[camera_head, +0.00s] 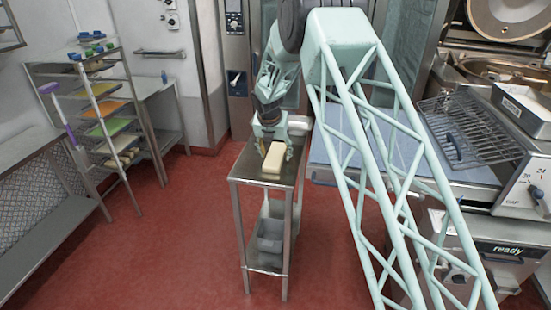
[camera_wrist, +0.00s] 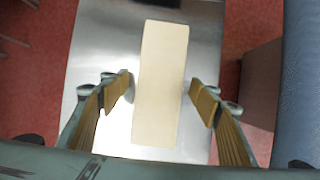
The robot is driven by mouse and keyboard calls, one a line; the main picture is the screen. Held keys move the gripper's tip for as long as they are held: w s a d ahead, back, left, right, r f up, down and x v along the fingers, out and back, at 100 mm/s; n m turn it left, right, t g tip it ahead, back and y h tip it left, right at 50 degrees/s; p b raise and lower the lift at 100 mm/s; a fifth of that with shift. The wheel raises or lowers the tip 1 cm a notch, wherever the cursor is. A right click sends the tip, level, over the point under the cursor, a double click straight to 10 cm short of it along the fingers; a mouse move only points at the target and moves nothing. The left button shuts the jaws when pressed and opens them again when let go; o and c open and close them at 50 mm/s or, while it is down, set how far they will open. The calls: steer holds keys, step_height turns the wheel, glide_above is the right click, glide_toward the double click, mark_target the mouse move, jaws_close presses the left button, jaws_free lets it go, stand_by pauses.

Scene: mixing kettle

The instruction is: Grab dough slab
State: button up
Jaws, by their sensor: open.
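The dough slab (camera_head: 274,158) is a pale cream, long block lying on top of a narrow steel table (camera_head: 252,166). In the wrist view the slab (camera_wrist: 161,85) runs lengthwise away from me on the shiny tabletop (camera_wrist: 100,50). My gripper (camera_head: 271,135) is above the table at the slab's far end in the head view. In the wrist view my gripper (camera_wrist: 160,97) is open, with one tan-padded finger on each side of the slab. Gaps show between the slab and both fingers. I cannot tell how high the fingertips are above the table.
A grey bin (camera_head: 270,235) sits on the table's lower shelf. A tray rack (camera_head: 105,110) stands at left. Red floor (camera_head: 175,225) is clear left of the table.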

mark_target(275, 156)
steer(key=shift+c, duration=0.3)
steer(key=c, duration=1.1)
steer(key=shift+r, duration=0.1)
steer(key=shift+c, duration=0.2)
step_height(275, 156, up, 10)
stand_by(0.7)
